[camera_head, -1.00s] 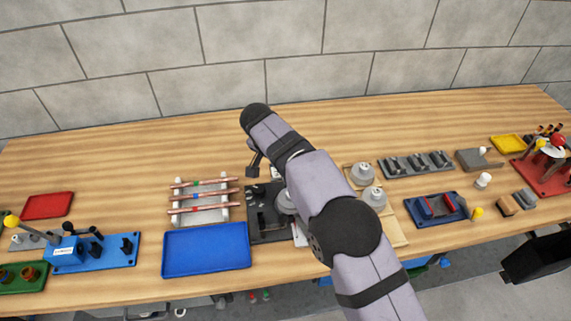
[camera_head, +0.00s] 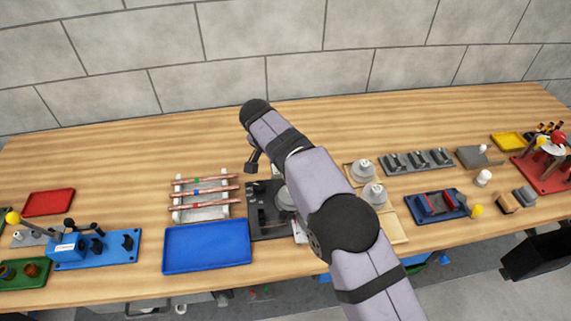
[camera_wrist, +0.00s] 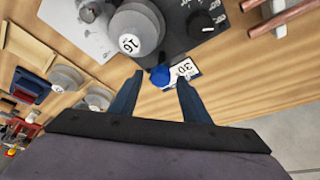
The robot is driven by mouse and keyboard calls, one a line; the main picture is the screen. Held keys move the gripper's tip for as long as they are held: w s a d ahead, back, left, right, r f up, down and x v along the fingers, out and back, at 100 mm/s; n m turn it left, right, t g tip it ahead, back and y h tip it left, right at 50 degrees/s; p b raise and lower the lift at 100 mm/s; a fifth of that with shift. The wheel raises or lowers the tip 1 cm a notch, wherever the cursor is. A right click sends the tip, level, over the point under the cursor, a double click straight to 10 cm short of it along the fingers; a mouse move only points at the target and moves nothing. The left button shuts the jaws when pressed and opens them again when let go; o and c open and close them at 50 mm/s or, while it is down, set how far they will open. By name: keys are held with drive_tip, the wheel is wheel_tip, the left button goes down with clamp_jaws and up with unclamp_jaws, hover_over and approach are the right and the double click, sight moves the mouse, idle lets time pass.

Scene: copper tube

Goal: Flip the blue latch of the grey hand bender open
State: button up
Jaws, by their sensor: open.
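The grey hand bender (camera_head: 262,226) is a dark plate with a round grey former, partly hidden behind my arm in the head view. In the wrist view its plate (camera_wrist: 182,42) and the former marked 16 (camera_wrist: 140,32) are at the top. The blue latch (camera_wrist: 160,76) shows as a small blue rounded end beside a white label reading 30 (camera_wrist: 184,71). My gripper (camera_wrist: 156,84) is open, and the latch appears between its two fingertips in the picture. Contact cannot be told. In the head view my gripper (camera_head: 251,168) is above the bender's back edge.
A rack with several copper tubes (camera_head: 200,192) and a blue tray (camera_head: 206,247) lie left of the bender. Loose grey formers (camera_head: 373,195) stand on a wooden board to the right. Open bench lies behind the bender.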

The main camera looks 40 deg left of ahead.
drive_tip(key=b+v, duration=0.2)
drive_tip(key=v, duration=0.5)
drive_tip(key=shift+s, duration=0.1)
idle(0.4)
drive_tip(key=w+d+f+g+h, duration=0.1)
drive_tip(key=w+d, duration=0.2)
drive_tip(key=d, duration=1.1)
drive_tip(key=w+d+f+g, duration=0.1)
drive_tip(key=w+d, duration=0.3)
drive_tip(key=d, duration=1)
drive_tip(key=s+d+f+g, duration=0.1)
drive_tip(key=s+d, duration=0.3)
drive_tip(key=d, duration=0.3)
drive_tip(key=s+d+f+g, duration=0.15)
drive_tip(key=s+d, duration=0.25)
drive_tip(key=d, duration=0.4)
drive_tip(key=s+d+f, duration=0.2)
drive_tip(key=s+d, duration=0.1)
drive_tip(key=s, duration=0.3)
drive_tip(key=s+d+f+y, duration=0.1)
drive_tip(key=s+d+f, duration=0.1)
drive_tip(key=s+d, duration=0.2)
drive_tip(key=shift+s+f, duration=0.35)
drive_tip(key=shift+s, duration=0.55)
